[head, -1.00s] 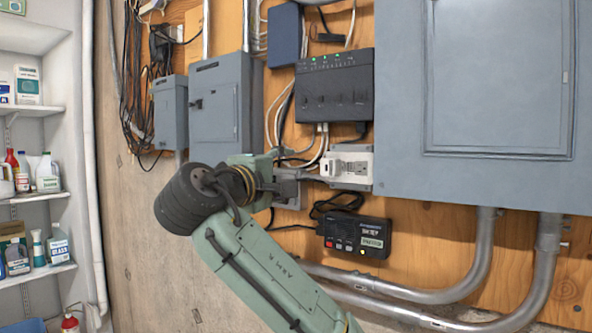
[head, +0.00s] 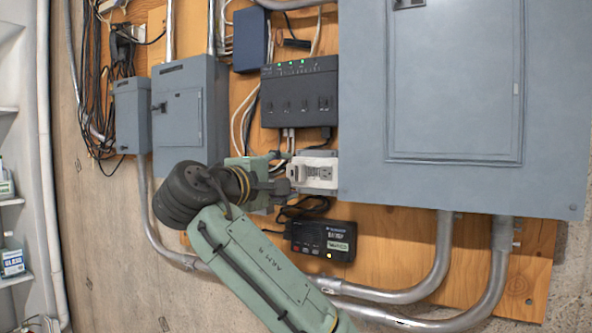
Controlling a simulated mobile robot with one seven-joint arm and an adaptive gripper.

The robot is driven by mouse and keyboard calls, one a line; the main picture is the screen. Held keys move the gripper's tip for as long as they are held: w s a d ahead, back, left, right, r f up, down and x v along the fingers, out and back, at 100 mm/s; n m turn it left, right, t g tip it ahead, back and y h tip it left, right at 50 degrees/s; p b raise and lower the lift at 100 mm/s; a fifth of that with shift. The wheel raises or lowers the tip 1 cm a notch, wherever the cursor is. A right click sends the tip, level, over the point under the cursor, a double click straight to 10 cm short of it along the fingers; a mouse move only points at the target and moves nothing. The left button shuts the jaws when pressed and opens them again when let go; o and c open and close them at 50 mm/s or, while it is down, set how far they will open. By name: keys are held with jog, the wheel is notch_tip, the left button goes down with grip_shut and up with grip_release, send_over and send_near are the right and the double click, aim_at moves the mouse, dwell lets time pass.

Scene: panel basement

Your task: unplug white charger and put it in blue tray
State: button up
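The white charger (head: 297,174) appears as a small white block at the left side of the white outlet box (head: 320,172) on the wooden panel. My gripper (head: 286,186) reaches in from the left, with its tips close beside the charger. The fingers are small and partly hidden by my own wrist, so I cannot tell whether they touch the charger or how far they are parted. No blue tray shows in this view.
A black power unit (head: 288,95) with green lights is above the outlet, and a black adapter box (head: 322,241) below. A large grey panel box (head: 455,130) stands right of it. Grey conduits (head: 445,265) run below. Smaller grey boxes (head: 190,115) and loose cables (head: 88,80) lie left.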

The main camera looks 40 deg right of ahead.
aim_at(295, 174)
jog(key=shift+p+x, duration=0.75)
jog(key=shift+x, duration=1.95)
grip_shut()
jog(key=shift+a+f, duration=0.1)
jog(key=shift+b+v, duration=1.25)
jog(key=shift+v, duration=1.7)
